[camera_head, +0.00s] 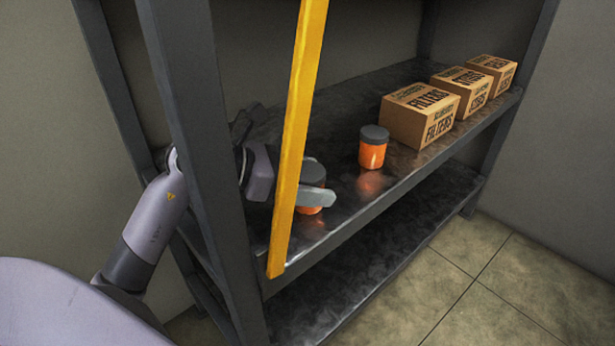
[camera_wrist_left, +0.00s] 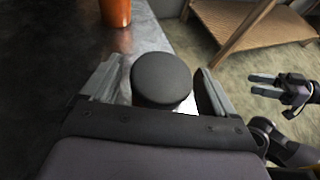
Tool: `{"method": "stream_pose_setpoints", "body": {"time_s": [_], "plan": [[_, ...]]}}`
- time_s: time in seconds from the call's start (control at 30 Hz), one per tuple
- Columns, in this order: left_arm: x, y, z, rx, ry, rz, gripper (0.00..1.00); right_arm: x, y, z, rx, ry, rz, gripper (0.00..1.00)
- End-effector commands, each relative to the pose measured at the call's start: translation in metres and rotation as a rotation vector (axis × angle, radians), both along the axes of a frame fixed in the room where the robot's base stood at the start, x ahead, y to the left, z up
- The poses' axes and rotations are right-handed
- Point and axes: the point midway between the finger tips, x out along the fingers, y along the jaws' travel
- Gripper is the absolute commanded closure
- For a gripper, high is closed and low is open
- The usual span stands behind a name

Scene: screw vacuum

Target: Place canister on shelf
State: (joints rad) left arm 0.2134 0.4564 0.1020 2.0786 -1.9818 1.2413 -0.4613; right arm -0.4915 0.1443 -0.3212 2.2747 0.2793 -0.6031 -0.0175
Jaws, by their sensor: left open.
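One orange canister with a dark lid (camera_head: 313,172) is at the shelf's near-left front edge, partly hidden by my left gripper (camera_head: 316,182) and a yellow post. In the left wrist view its round black lid (camera_wrist_left: 162,78) sits between the open fingers of my left gripper (camera_wrist_left: 158,92), with a small gap on each side. A second orange canister (camera_head: 372,152) stands upright farther along the shelf; its orange body also shows at the top of the left wrist view (camera_wrist_left: 116,12). My right gripper (camera_wrist_left: 266,85) is at the right of the left wrist view, fingers apart and empty.
The dark metal shelf (camera_head: 345,205) has cardboard boxes (camera_head: 420,113) toward its right end. A yellow post (camera_head: 298,130) and a grey rack upright (camera_head: 200,130) stand close to my left arm. A lower shelf (camera_head: 345,290) looks bare.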

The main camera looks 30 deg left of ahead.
Motion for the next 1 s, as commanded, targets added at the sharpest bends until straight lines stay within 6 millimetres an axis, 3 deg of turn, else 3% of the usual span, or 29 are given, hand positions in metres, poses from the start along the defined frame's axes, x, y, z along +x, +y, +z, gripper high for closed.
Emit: {"method": "stream_pose_setpoints", "body": {"time_s": [0.17,0.43,0.7,1.0], "plan": [[-0.001,0.002,0.006,0.0,0.0,0.001,0.11,0.0,-0.001,0.004,-0.01,-0.005,-0.002,0.45],[-0.036,0.037,0.025,0.005,0.001,0.003,0.11,0.001,-0.006,0.01,-0.041,-0.017,-0.014,0.45],[-0.065,0.067,0.042,0.001,0.002,0.002,0.11,-0.005,-0.011,0.001,-0.071,0.003,-0.023,0.45],[-0.078,0.078,0.049,0.001,-0.001,0.0,0.11,-0.004,-0.012,0.002,-0.081,0.0,-0.025,0.45]]}}
